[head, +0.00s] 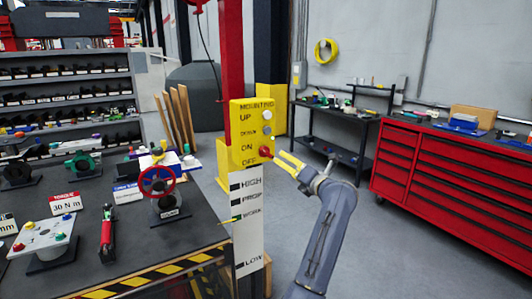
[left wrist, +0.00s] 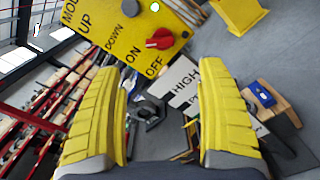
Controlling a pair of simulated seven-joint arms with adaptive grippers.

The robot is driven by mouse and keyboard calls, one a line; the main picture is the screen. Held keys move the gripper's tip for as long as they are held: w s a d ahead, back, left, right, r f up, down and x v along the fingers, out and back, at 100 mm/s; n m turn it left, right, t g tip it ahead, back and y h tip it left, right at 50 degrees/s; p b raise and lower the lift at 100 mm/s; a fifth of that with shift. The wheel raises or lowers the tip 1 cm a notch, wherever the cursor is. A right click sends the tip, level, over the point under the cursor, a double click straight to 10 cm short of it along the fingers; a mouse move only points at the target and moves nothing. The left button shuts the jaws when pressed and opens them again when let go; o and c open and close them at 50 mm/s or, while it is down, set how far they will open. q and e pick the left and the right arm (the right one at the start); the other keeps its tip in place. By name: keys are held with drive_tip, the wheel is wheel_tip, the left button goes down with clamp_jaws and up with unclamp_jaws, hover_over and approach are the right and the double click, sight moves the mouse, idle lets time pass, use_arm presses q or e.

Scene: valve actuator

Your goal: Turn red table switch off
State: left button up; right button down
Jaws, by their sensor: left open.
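The yellow control panel (head: 252,118) stands upright on a post, with UP, DOWN, ON and OFF labels. Its red switch (head: 264,151) sits at the lower right beside ON and OFF. It also shows in the left wrist view (left wrist: 160,39), above the gap between the fingertips; I cannot tell its exact setting. My left gripper (head: 276,158) has its yellow fingers close to the switch, just right of the panel in the head view. In the left wrist view the left gripper (left wrist: 163,65) is open, with nothing between its fingers. My right gripper is not in view.
A white HIGH-to-LOW sign (head: 247,215) hangs below the panel. A dark worktable (head: 150,245) with a red handwheel valve (head: 163,184) stands left. A red drawer cabinet (head: 440,175) stands at right. The floor between is clear.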

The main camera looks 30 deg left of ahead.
sight(266, 151)
use_arm(q)
drive_tip(key=x, duration=1.5)
drive_tip(key=shift+w+a, duration=0.2)
drive_tip(key=shift+a, duration=0.1)
drive_tip(key=shift+c, duration=0.3)
drive_tip(key=c, duration=1.1)
